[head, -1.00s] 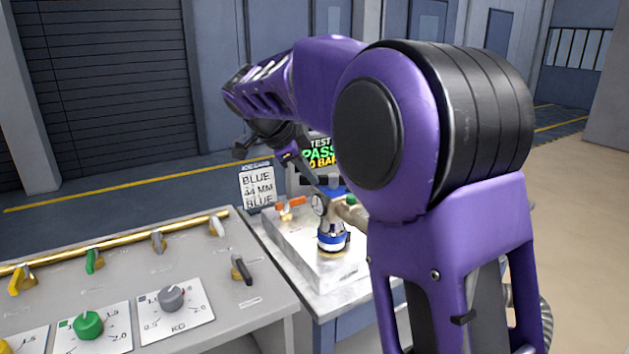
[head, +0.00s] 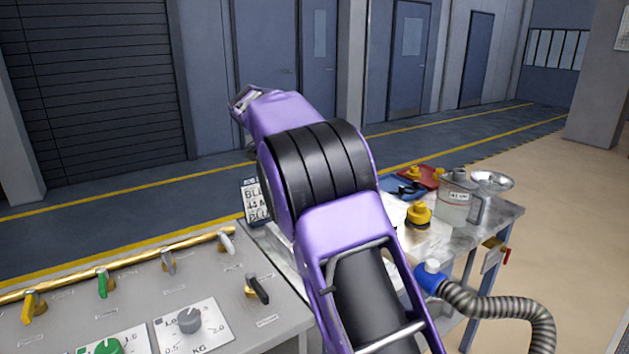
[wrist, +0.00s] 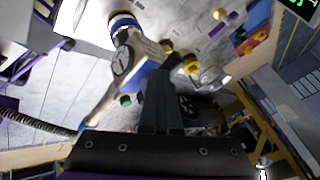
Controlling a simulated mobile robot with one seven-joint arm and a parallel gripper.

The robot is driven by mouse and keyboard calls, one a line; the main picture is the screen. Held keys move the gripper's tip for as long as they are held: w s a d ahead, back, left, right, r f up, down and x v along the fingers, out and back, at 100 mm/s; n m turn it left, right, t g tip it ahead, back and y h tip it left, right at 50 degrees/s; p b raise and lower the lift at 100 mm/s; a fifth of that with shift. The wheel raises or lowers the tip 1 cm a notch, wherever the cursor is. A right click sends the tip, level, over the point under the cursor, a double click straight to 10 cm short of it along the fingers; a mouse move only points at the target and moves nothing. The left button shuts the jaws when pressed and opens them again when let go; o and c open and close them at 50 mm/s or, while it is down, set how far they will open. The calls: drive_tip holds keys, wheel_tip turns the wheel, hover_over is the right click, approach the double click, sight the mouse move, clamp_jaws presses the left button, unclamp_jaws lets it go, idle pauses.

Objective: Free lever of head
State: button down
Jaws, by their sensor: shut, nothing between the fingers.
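The head, a pale body with blue ends and a round gauge (wrist: 122,62), shows in the wrist view left of my gripper. A green knob (wrist: 126,99) sits on its side. In the head view my arm hides most of it; only its blue hose end (head: 430,279) shows right of the arm. My gripper (wrist: 162,70) is shut and empty, its fingertips close beside the head's body. I cannot tell whether they touch it. The lever cannot be made out clearly.
A ribbed hose (head: 505,303) runs from the head's end. A bench (head: 490,222) at right bears a yellow-capped item (head: 418,214), a grey jug (head: 458,203) and a dish (head: 491,180). A control panel (head: 140,285) with several valves stands at left. A job card (head: 252,203) is partly covered.

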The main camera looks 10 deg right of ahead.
drive_tip(key=shift+w+d, duration=0.15)
drive_tip(key=shift+w, duration=0.15)
drive_tip(key=shift+w+d, duration=0.1)
idle(0.6)
drive_tip(key=shift+f, duration=0.1)
